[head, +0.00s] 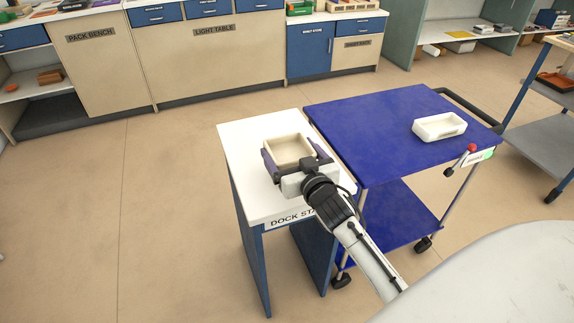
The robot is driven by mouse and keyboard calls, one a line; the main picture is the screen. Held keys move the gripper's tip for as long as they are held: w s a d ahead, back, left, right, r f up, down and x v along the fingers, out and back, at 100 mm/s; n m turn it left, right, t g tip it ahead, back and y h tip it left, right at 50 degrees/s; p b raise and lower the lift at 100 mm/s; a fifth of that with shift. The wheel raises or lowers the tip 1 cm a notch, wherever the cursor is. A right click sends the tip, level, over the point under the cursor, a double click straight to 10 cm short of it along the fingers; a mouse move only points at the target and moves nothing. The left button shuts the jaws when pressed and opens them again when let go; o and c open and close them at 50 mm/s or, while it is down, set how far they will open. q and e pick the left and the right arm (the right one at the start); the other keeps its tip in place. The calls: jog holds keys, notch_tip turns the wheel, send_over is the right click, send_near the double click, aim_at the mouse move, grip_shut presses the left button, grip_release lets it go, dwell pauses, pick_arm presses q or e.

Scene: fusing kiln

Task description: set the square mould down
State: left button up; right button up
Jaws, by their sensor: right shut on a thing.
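The square mould (289,149) is a cream open-topped box with a raised rim. It is at or just above the white top of the dock stand (245,142); I cannot tell whether it touches. My right gripper (293,160) is shut on the mould, with dark fingers along its sides, and the arm comes in from the lower right. The gripper hides the mould's near side and part of the stand top. My left gripper is out of view.
A blue cart (375,125) stands against the right of the dock stand and bears a white rectangular mould (439,127). The cart has a red-knobbed lever (472,149) at its near right corner. Bare stand top shows behind and left of the held mould. Cabinets line the back.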

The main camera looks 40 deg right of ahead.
jog(key=shift+f+b, duration=0.55)
jog(key=shift+f, duration=1.75)
jog(key=shift+f, duration=0.15)
jog(key=o, duration=1.2)
jog(key=shift+c, duration=0.2)
jog(key=shift+s, duration=0.1)
jog(key=p+v, duration=0.1)
jog(key=v, duration=1.1)
